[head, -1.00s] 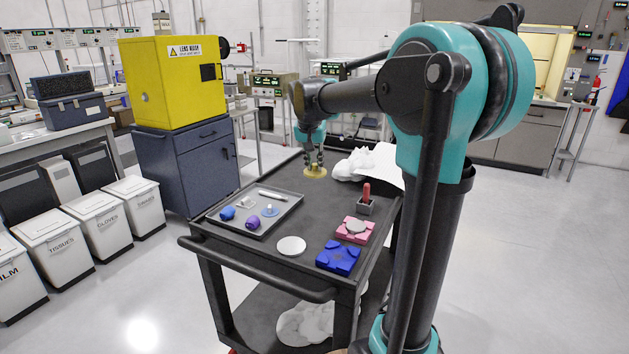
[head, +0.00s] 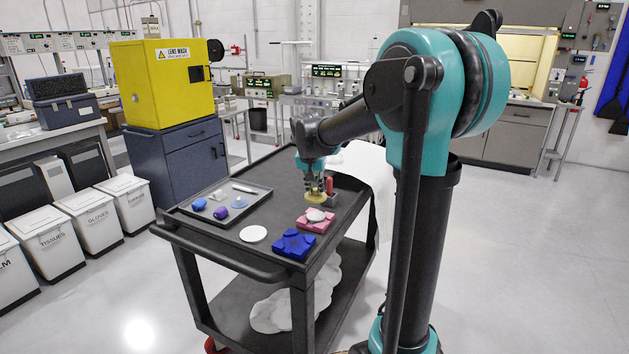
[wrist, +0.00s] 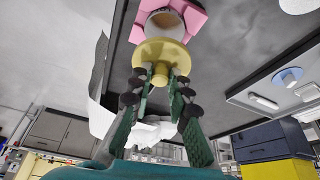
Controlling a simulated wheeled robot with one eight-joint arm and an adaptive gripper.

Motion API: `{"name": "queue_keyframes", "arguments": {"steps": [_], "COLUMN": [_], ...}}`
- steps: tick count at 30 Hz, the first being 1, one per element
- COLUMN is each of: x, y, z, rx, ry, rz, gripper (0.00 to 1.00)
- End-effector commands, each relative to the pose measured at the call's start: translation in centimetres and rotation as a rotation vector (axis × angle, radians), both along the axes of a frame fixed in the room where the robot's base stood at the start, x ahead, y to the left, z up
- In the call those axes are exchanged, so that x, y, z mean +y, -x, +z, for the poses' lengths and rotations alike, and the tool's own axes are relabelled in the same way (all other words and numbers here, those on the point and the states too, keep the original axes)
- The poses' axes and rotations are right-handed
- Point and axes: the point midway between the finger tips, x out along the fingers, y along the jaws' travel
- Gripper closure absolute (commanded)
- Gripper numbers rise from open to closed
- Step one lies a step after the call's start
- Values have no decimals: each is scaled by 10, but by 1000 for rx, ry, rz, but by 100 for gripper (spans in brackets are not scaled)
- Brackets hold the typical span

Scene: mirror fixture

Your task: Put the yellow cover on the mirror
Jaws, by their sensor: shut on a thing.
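My gripper (head: 314,183) is shut on the knob of the round yellow cover (head: 316,197) and holds it level above the cart. In the wrist view, the fingers (wrist: 160,85) pinch the knob below the cover's disc (wrist: 150,52). A pale grey round piece, apparently the mirror (head: 318,215), sits on the pink fixture block (head: 308,225). The cover is above and just behind this block in the head view, apart from it. In the wrist view, the round piece (wrist: 164,22) and pink block (wrist: 196,16) show past the cover, which hides part of them.
A blue block (head: 293,244) and a white disc (head: 253,233) lie nearer on the black cart (head: 266,256). A red-handled item (head: 329,185) stands close beside the gripper. A grey tray (head: 192,214) with several small items is at left. White cloth (head: 375,180) covers the back right.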

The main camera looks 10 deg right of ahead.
Motion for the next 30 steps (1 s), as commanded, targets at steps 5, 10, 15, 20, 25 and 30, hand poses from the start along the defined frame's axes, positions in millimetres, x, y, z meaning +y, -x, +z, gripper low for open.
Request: {"name": "queue_keyframes", "arguments": {"steps": [5,10,15,20,25,30], "x": [0,0,0,0,0,0], "y": [0,0,0,0,0,0], "z": [-10,-25,-40,-52,-60,-63], "rx": [0,0,0,0,0,0], "ry": [0,0,0,0,0,0], "rz": [0,0,0,0,0,0], "gripper": [97,97,97,97,97,97]}}
